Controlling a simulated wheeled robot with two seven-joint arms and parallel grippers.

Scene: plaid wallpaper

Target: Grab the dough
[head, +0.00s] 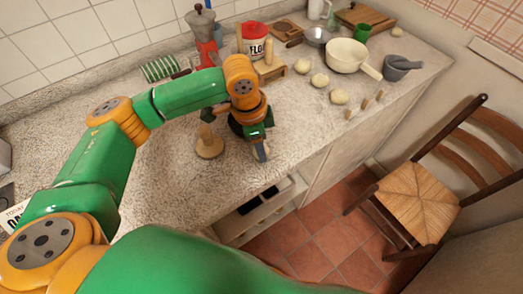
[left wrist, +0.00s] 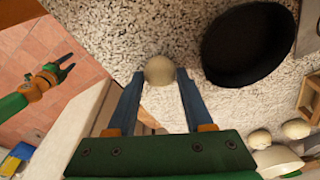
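A pale round dough ball (left wrist: 160,69) sits between the fingertips of my left gripper (left wrist: 160,76) in the left wrist view. In the head view my left gripper (head: 261,149) is low at the counter's front edge and mostly hides this ball. I cannot tell whether the ball rests on the counter or is lifted. My right gripper (left wrist: 70,62) shows at the far left of the left wrist view, open and empty. Other dough balls (head: 320,80) lie on the counter farther back.
A black pan (left wrist: 250,42) lies beside the left gripper. A cream pot (head: 346,55), mortar (head: 398,68) and flour bag (head: 256,41) stand behind. A chair (head: 415,195) is on the floor at right.

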